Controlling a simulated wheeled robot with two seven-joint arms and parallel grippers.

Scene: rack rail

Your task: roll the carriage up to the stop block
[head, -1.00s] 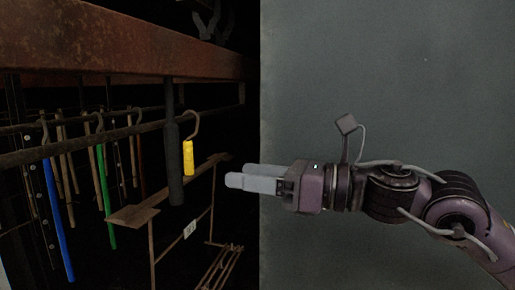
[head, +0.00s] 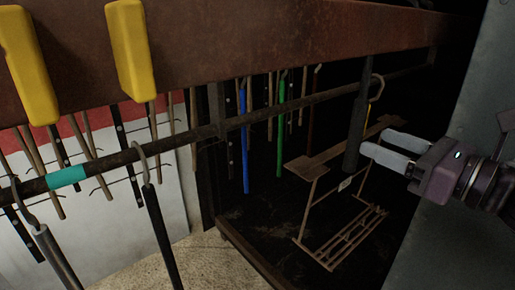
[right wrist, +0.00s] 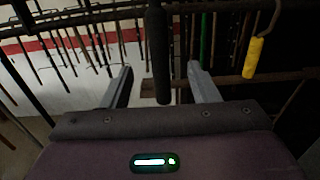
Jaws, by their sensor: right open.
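A dark thick handle (head: 352,145) hangs upright from the rusty beam (head: 260,50) and looks like the carriage's grip. The carriage body cannot be made out. My right gripper (head: 378,148) is open, its pale fingers pointing left at the handle's lower part. In the right wrist view the handle (right wrist: 158,60) stands between the two spread fingers (right wrist: 160,85); I cannot tell whether they touch it. Two yellow blocks (head: 30,68) and (head: 133,50) sit against the beam at upper left; I cannot tell if one is the stop block. My left gripper is not in view.
A thin dark rod (head: 265,112) with a teal band (head: 67,177) runs below the beam, with hooked tools on it. A yellow-handled hook (right wrist: 253,57) hangs near the handle. Blue (head: 245,140) and green (head: 281,120) rods hang behind. A brown metal frame (head: 330,160) stands below.

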